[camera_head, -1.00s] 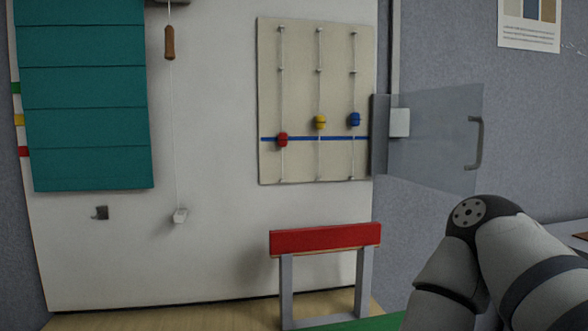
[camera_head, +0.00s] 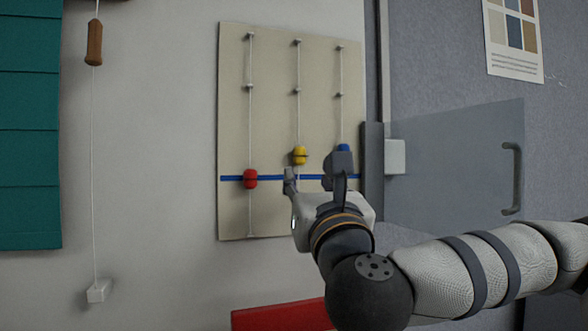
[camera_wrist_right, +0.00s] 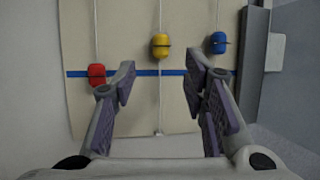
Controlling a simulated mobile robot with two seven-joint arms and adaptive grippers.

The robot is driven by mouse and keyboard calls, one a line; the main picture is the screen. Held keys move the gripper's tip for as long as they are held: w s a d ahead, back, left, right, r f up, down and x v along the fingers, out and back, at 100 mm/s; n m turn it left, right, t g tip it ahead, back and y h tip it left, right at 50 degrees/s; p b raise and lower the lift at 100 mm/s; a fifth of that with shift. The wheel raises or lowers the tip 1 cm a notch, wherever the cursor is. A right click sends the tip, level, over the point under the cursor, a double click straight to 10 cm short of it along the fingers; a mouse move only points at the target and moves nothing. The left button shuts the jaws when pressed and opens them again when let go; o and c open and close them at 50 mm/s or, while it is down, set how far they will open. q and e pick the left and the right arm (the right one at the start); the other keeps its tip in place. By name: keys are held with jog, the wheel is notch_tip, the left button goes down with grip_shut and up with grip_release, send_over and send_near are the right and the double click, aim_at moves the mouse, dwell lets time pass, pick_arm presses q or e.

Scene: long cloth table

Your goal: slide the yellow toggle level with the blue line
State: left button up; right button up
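The yellow toggle (camera_head: 299,156) sits on the middle cord of the beige board (camera_head: 270,120), a little above the blue line (camera_head: 232,178). The red toggle (camera_head: 250,179) is on the left cord, level with the line. The blue toggle (camera_head: 343,148) is on the right cord above the line, partly hidden by my gripper. My right gripper (camera_head: 315,177) is in front of the board, open and empty. In the right wrist view its fingers (camera_wrist_right: 160,85) stand either side of the middle cord, with the yellow toggle (camera_wrist_right: 160,46) beyond and above them. My left gripper is out of view.
An open translucent door (camera_head: 455,165) with a handle stands right of the board, behind my right arm. A red chair back (camera_head: 280,316) is below. A teal blind (camera_head: 28,140) and a cord with a wooden pull (camera_head: 95,42) hang at left.

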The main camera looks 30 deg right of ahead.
aim_at(301, 153)
jog(key=x, duration=0.3)
jog(key=r+x, duration=0.1)
jog(key=x, duration=0.3)
jog(key=shift+d+r+p, duration=0.1)
jog(key=shift+r+p, duration=0.05)
jog(key=shift+p, duration=0.2)
jog(key=shift+w+d, duration=0.15)
jog(key=shift+w, duration=0.3)
grip_shut()
